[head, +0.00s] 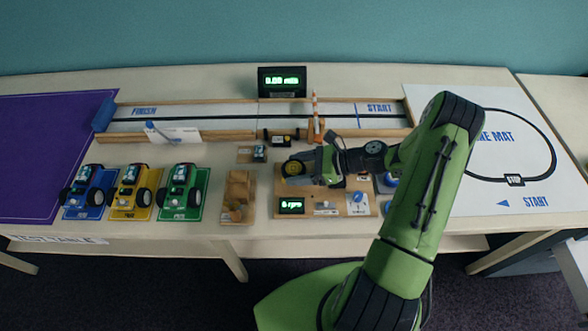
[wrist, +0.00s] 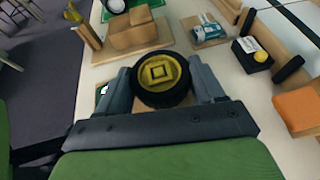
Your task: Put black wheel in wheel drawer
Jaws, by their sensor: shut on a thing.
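The black wheel with a yellow hub (wrist: 162,80) sits between the two fingers of my gripper (wrist: 163,85) in the wrist view. My gripper is shut on it, one finger on each side. In the head view, the wheel (head: 292,168) is at the left tip of my gripper (head: 296,174), over the back left of a wooden board (head: 308,203). I cannot tell whether the wheel touches the board or something on it. I cannot make out a wheel drawer in either view.
A wooden block stand (head: 238,192) is just left. Blue, yellow and green cars (head: 180,190) stand farther left. A walled track (head: 220,124) with an orange-striped post (head: 316,110) runs behind.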

